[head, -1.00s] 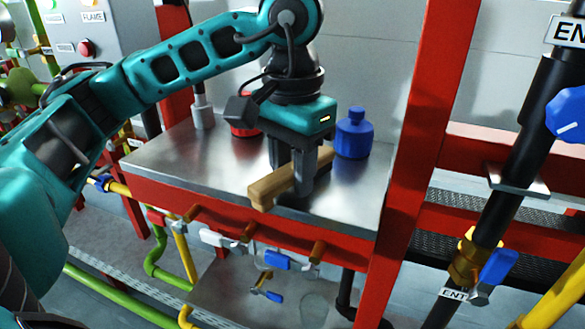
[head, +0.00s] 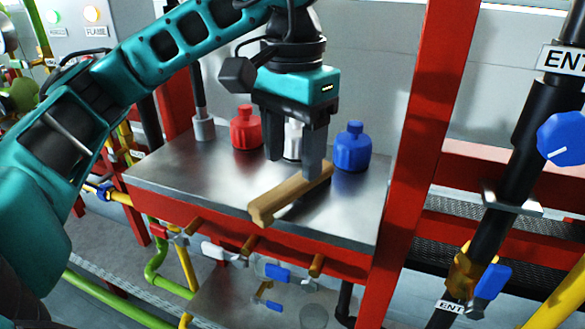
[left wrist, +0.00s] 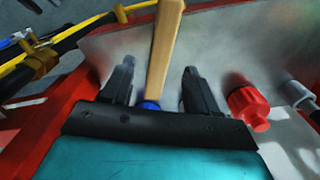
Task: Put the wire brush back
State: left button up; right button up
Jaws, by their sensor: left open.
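The wire brush (head: 290,194), a light wooden block-like piece, lies on the metal tabletop (head: 190,165) near its front edge; its bristles do not show. My left gripper (head: 294,164) is open and empty, pointing down just above the brush. In the left wrist view, the brush (left wrist: 164,50) runs between the two spread fingers of the gripper (left wrist: 158,66), with gaps on both sides. My right gripper is not in view.
A red bottle (head: 245,130), a white bottle (head: 292,138) partly behind my gripper, and a blue bottle (head: 352,148) stand at the table's back. A red post (head: 408,150) rises at right.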

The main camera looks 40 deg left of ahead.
aim_at(293, 183)
pick_arm(q)
notch_tip(293, 183, up, 6)
jog(key=p, duration=0.2)
jog(key=shift+r, duration=0.25)
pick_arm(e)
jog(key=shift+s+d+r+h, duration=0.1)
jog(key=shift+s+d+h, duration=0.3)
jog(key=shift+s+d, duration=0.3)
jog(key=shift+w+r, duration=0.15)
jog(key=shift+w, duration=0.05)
